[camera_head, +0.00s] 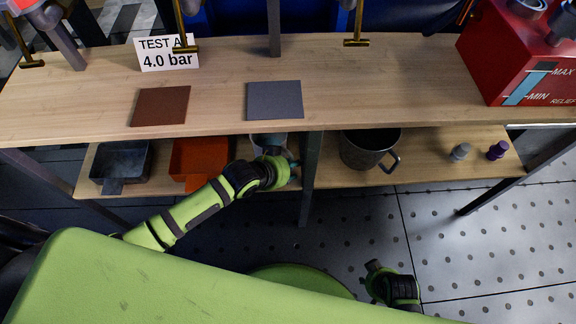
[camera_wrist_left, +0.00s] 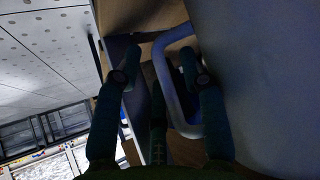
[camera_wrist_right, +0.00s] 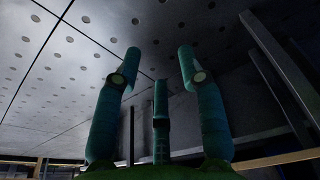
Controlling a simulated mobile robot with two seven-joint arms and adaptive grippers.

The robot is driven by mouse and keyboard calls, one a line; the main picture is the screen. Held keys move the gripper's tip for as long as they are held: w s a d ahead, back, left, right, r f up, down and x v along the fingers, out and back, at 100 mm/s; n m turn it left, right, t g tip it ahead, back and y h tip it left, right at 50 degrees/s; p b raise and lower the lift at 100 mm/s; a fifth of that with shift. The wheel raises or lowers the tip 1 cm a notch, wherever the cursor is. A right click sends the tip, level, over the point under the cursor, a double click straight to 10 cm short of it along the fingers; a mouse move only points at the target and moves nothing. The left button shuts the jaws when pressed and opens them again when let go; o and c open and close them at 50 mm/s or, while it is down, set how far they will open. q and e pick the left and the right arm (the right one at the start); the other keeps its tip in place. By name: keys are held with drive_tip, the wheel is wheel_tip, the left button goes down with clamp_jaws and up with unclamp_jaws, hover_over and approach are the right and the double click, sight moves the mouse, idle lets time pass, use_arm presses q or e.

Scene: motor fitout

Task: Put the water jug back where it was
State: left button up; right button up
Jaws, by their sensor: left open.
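My left gripper (camera_head: 283,168) reaches into the lower shelf, in front of a pale grey jug (camera_head: 266,141) that it mostly hides. In the left wrist view the jug's body (camera_wrist_left: 255,80) fills the right side. Its loop handle (camera_wrist_left: 165,75) lies between the open fingers of my left gripper (camera_wrist_left: 159,62); I cannot tell whether they touch it. Which one is the water jug cannot be read. My right gripper (camera_wrist_right: 159,65) is open and empty, low over the floor.
On the lower shelf (camera_head: 437,171) are a dark tray (camera_head: 122,158), an orange tray (camera_head: 192,160) and two small caps (camera_head: 460,152). The tabletop (camera_head: 218,110) holds a brown mat (camera_head: 161,106), a grey mat (camera_head: 274,99), a sign (camera_head: 167,55) and a red tank (camera_head: 510,55). A post (camera_head: 310,165) stands right of my left gripper.

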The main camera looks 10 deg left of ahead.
use_arm(q)
drive_tip(key=shift+s+a+r, duration=0.1)
drive_tip(key=shift+s+r, duration=0.05)
drive_tip(key=shift+r, duration=0.1)
drive_tip(key=p+v, duration=0.1)
drive_tip(key=v, duration=0.1)
drive_tip(key=shift+s+a+r, duration=0.1)
drive_tip(key=shift+a+r, duration=0.05)
drive_tip(key=shift+r, duration=0.1)
drive_tip(key=p+v, duration=0.3)
drive_tip(key=v, duration=0.6)
use_arm(e)
drive_tip(key=f, duration=0.1)
drive_tip(key=f+t, duration=0.1)
drive_tip(key=f, duration=0.1)
drive_tip(key=shift+w+d+f, duration=0.25)
drive_tip(key=shift+w+d, duration=0.05)
drive_tip(key=shift+w, duration=0.05)
use_arm(q)
drive_tip(key=shift+s, duration=0.1)
